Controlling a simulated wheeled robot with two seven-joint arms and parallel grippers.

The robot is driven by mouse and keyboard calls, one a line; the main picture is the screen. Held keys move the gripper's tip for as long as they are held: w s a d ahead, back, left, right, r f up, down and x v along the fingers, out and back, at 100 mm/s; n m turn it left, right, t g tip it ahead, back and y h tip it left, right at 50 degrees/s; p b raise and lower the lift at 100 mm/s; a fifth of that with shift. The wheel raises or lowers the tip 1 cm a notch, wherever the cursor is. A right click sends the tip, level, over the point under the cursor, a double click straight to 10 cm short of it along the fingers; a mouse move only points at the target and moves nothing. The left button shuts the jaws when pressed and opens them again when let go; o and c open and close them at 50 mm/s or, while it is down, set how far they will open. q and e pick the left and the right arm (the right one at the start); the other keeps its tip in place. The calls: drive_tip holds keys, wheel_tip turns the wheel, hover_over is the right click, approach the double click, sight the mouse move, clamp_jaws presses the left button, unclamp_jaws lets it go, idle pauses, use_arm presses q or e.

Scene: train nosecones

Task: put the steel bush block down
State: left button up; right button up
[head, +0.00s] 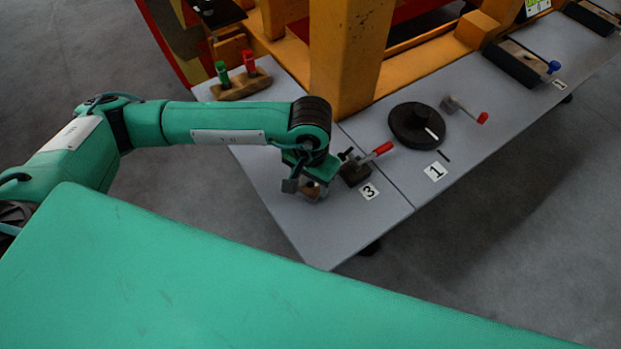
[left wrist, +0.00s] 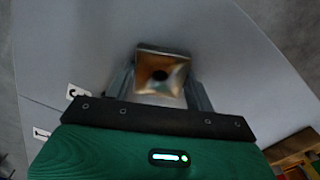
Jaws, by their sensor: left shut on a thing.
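My left gripper (head: 309,187) is at the end of the green arm, low over the grey table (head: 270,195), left of the number 3 label. It is shut on the steel bush block (left wrist: 162,72), a square shiny block with a dark round hole in its top face. In the left wrist view the block sits between the two fingers of the left gripper (left wrist: 160,90). In the head view the block (head: 313,190) is partly hidden by the gripper. I cannot tell whether its underside touches the table. My right gripper is not in view.
A clamp with a red handle (head: 378,151) stands just right of the left gripper. A black round dial (head: 417,125) is farther right. A wooden stand with green and red pegs (head: 241,88) is at the back left. An orange post (head: 347,55) rises behind. The table's front corner is clear.

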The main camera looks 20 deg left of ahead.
use_arm(q)
drive_tip(key=o, duration=1.3)
drive_tip(key=shift+o, duration=0.2)
wheel_tip(320, 180, up, 14)
drive_tip(key=b, duration=0.3)
drive_tip(key=shift+s+f, duration=0.1)
drive_tip(key=shift+f, duration=0.05)
